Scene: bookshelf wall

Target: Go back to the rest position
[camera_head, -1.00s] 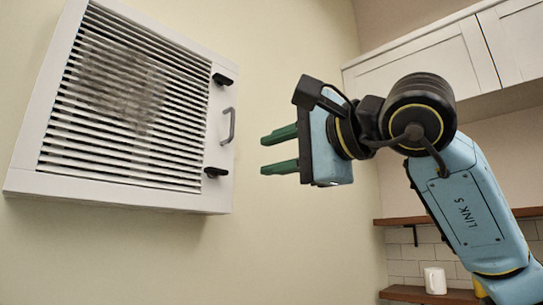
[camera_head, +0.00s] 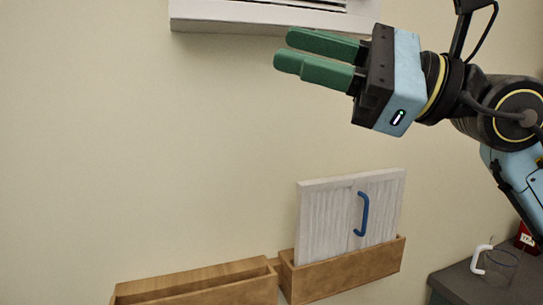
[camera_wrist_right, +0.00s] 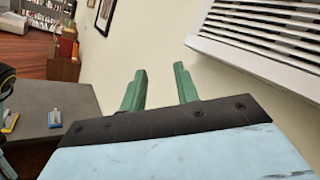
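My right gripper (camera_head: 318,57) is at the upper right of the head view, with its green fingers pointing left in front of the cream wall. In the right wrist view its two fingers (camera_wrist_right: 160,88) stand apart with nothing between them. The white slatted vent (camera_head: 270,16) shows only its bottom edge at the top of the head view, just above the gripper. Its slats (camera_wrist_right: 262,35) also show at the right of the right wrist view. My left gripper is not in view.
A wooden wall box (camera_head: 345,272) holds a white panel with a blue handle (camera_head: 362,213). Another wooden box (camera_head: 200,285) is to its left. The wall between vent and boxes is bare.

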